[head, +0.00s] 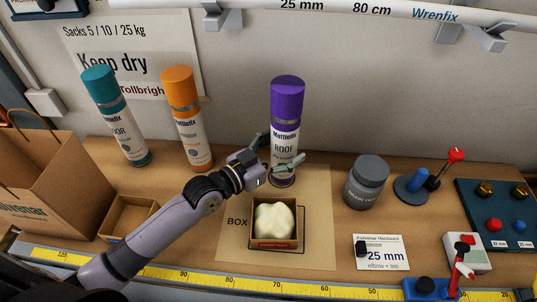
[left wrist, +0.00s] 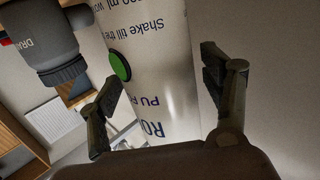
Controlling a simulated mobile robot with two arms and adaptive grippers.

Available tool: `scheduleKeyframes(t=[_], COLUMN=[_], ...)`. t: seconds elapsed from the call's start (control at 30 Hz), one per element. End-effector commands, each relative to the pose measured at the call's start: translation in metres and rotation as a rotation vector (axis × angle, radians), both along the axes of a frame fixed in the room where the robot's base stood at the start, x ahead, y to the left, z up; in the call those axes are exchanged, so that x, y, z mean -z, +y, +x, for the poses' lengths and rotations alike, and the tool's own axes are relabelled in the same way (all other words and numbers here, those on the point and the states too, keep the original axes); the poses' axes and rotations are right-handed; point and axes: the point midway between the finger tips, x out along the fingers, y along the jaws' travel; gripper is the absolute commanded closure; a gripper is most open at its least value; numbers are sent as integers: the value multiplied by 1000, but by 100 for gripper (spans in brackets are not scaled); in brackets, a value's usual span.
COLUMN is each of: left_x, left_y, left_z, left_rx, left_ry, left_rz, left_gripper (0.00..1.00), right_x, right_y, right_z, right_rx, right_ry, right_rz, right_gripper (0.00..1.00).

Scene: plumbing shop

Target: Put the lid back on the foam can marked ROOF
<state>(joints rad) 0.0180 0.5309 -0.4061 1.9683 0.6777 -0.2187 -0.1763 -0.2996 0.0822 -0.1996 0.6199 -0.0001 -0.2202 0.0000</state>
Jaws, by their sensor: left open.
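The foam can marked ROOF (head: 285,132) stands upright at the back of the bench. A purple lid (head: 287,97) sits on its top. My left gripper (head: 275,153) is open at the can's lower half, its fingers on either side of it. In the left wrist view the white can body (left wrist: 160,75) with a green dot fills the space between the spread fingers (left wrist: 165,95); a gap shows on the right side, and contact cannot be told. The can's top is out of that view. My right gripper is not in view.
An orange-capped can (head: 187,120) and a teal-capped can (head: 115,115) stand to the left. A small box with a cream foam lump (head: 275,221) is in front, on a brown sheet (head: 232,250). A grey jar (head: 367,182) stands right. A white pipe (head: 370,9) runs above.

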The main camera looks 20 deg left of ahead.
Motion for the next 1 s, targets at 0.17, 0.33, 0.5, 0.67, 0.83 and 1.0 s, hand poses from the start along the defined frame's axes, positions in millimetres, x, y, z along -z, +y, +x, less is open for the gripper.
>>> scheduleKeyframes(t=[0.17,0.33,0.5,0.67,0.83,1.0], left_x=[2,2,-1,-3,-5,-5], left_y=[17,37,53,61,64,64], left_z=[-27,-57,-81,-93,-98,-98], left_rx=[2,1,0,-1,0,0], left_ry=[3,5,5,4,2,1], left_rz=[5,5,5,3,1,1], left_gripper=[28,28,28,28,28,28], right_x=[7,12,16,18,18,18], right_y=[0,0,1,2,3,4], right_z=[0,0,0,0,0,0], right_rx=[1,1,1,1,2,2], right_ry=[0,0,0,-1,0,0], right_rz=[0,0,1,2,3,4], right_gripper=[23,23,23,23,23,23])
